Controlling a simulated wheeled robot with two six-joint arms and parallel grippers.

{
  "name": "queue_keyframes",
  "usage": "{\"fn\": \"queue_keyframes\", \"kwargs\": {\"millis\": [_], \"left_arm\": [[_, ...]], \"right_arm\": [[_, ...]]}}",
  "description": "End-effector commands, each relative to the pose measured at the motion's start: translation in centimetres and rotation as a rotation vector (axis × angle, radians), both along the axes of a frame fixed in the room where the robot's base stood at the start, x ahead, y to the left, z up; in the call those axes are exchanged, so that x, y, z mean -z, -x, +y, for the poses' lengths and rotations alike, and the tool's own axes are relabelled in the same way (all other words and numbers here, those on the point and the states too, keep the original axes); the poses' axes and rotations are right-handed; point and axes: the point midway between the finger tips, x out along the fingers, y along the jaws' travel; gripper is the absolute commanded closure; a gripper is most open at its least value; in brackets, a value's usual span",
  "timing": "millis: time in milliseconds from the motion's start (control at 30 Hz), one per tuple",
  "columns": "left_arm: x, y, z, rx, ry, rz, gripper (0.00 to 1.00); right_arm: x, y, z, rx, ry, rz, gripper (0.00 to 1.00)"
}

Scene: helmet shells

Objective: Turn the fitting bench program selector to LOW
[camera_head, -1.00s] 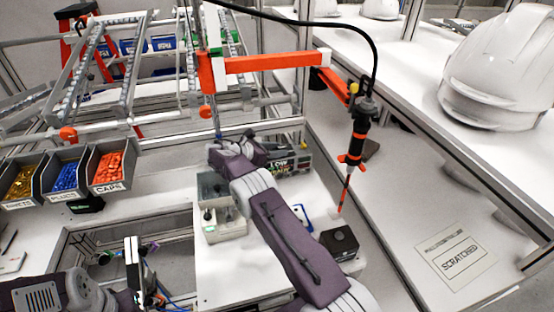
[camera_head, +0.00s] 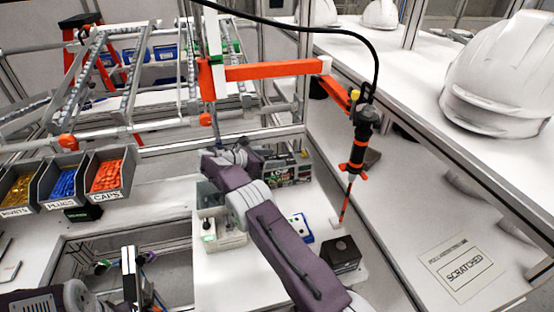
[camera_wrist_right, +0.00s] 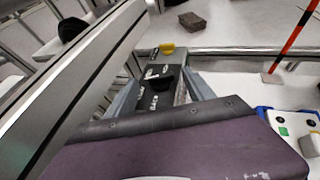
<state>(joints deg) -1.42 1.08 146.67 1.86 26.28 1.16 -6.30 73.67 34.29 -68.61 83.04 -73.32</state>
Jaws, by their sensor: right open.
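The fitting bench program selector is a dark box (camera_head: 287,168) with "LOW" lettering, standing at the back of the white bench in the head view. My right wrist partly covers its left side. In the right wrist view, its dark labelled panel (camera_wrist_right: 148,100) carries a black knob (camera_wrist_right: 161,80). My right gripper (camera_wrist_right: 162,78) is open, with one finger on each side of the panel and knob; contact cannot be told. In the head view, the right gripper (camera_head: 236,154) is mostly hidden by its wrist. My left gripper (camera_head: 133,278) shows edge-on at the lower left, its jaws unclear.
An orange arm (camera_head: 275,70) holds a hanging driver (camera_head: 358,145) to the right of my right arm. A black box (camera_head: 341,252) and a blue-edged panel (camera_head: 300,228) lie beside my forearm. Bins of caps (camera_head: 108,175) and plugs stand left. A helmet shell (camera_head: 500,75) sits on the right shelf.

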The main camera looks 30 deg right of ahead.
Motion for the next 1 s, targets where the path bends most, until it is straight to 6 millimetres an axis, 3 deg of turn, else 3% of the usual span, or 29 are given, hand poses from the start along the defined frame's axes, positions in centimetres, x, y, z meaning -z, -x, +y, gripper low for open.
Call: {"fn": "queue_keyframes", "kwargs": {"millis": [200,333,1000], "left_arm": [[1.2,0.0,0.0,0.000,0.000,0.000,0.64],[1.1,0.0,0.0,0.000,0.000,0.000,0.64],[1.1,0.0,0.0,0.000,0.000,0.000,0.64]], "right_arm": [[-1.6,0.5,4.5,-0.003,-0.001,-0.001,0.38],[-2.4,0.6,5.9,-0.002,0.000,-0.001,0.38],[-2.5,0.7,6.2,0.000,0.000,0.001,0.38]]}}
